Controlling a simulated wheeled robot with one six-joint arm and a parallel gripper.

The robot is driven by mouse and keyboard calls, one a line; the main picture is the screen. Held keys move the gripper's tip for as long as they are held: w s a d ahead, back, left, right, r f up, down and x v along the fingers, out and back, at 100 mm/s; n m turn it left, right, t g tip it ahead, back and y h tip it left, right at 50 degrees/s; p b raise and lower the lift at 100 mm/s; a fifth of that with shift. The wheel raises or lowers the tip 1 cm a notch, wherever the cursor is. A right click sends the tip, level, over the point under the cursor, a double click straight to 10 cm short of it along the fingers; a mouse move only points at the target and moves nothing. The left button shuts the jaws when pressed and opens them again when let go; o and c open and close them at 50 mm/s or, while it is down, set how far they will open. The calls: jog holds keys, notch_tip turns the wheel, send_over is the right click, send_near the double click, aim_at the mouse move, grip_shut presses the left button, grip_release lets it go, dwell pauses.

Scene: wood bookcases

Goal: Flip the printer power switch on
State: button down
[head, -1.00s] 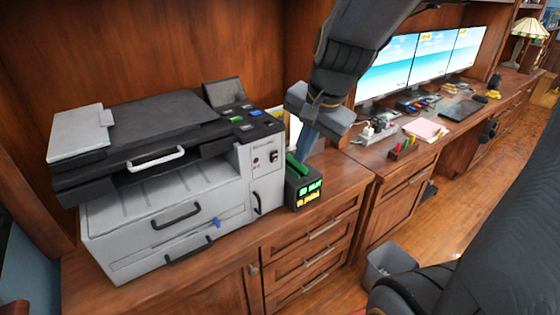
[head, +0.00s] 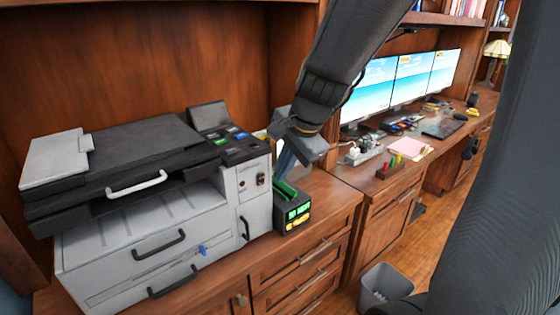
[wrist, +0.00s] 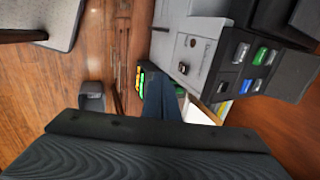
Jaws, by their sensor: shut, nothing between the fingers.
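The grey and black printer (head: 150,225) stands on the wooden counter at the left. Its right front panel carries a small dark power switch (head: 261,180), which also shows in the wrist view (wrist: 183,68). A small round knob (head: 242,185) sits to its left. My gripper (head: 284,168) is shut and empty, pointing down just right of the printer's right side, above the green-topped black box. In the wrist view my gripper (wrist: 160,82) lies beside the panel, apart from the switch. The switch's on or off position is too small to tell.
The black box (head: 292,212) with green and yellow labels stands close against the printer's right side. Further right are a white power strip (head: 362,153), a pen holder (head: 397,167) and monitors (head: 412,78). A grey bin (head: 385,284) stands on the floor.

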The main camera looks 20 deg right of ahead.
aim_at(262, 183)
jog(key=w+a+f+p, duration=0.1)
jog(key=w+a+f, duration=0.1)
jog(key=w+f, duration=0.2)
jog(key=shift+w, duration=0.95)
jog(key=shift+f, duration=0.1)
jog(key=shift+w, duration=0.1)
jog(key=shift+w+r+p, duration=0.2)
jog(key=shift+p, duration=0.3)
jog(key=shift+f, duration=0.1)
